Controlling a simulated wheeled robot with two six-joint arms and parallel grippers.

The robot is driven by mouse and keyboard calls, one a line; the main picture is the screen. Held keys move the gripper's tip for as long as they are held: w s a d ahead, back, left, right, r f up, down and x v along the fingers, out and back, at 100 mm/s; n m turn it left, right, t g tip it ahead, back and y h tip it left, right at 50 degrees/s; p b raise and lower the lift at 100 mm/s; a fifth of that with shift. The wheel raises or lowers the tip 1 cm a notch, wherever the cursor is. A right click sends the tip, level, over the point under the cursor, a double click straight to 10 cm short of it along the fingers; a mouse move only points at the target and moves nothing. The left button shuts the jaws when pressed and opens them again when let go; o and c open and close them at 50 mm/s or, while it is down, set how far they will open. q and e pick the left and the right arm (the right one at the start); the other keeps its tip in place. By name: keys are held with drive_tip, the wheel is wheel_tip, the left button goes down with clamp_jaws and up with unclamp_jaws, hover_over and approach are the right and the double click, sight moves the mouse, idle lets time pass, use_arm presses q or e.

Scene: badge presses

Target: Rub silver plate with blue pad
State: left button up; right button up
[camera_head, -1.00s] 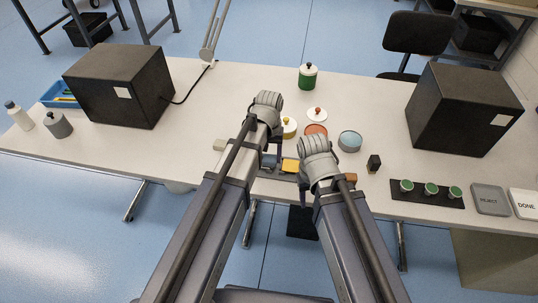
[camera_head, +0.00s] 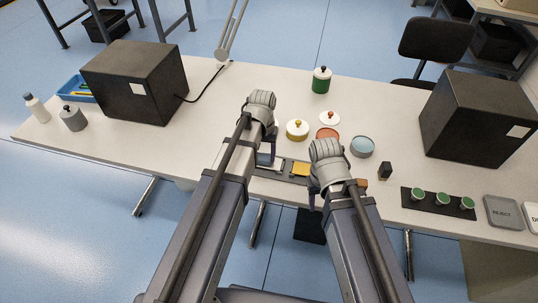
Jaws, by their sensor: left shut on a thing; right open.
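A dark tray (camera_head: 275,176) lies near the bench's front edge, with a yellow pad (camera_head: 301,169) in it. A shiny silvery plate (camera_head: 265,160) shows partly at the tray's left end, beside my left gripper. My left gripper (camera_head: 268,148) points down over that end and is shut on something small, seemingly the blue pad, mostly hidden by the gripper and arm. I cannot tell whether it touches the plate. My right gripper (camera_head: 313,193) is open at the tray's right end, its fingers mostly hidden by its wrist.
A green jar (camera_head: 321,80) is further back. Black boxes stand left (camera_head: 135,83) and right (camera_head: 480,115). A black strip (camera_head: 438,204) holds green-topped badges.

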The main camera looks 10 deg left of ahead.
use_arm(q)
drive_tip(key=shift+a, duration=0.6)
drive_tip(key=shift+w+a, duration=0.1)
drive_tip(key=shift+a, duration=1.6)
drive_tip(key=shift+r, duration=0.15)
wheel_tip(320, 180, up, 6)
drive_tip(key=p, duration=0.6)
wheel_tip(320, 180, up, 3)
drive_tip(key=p, duration=0.3)
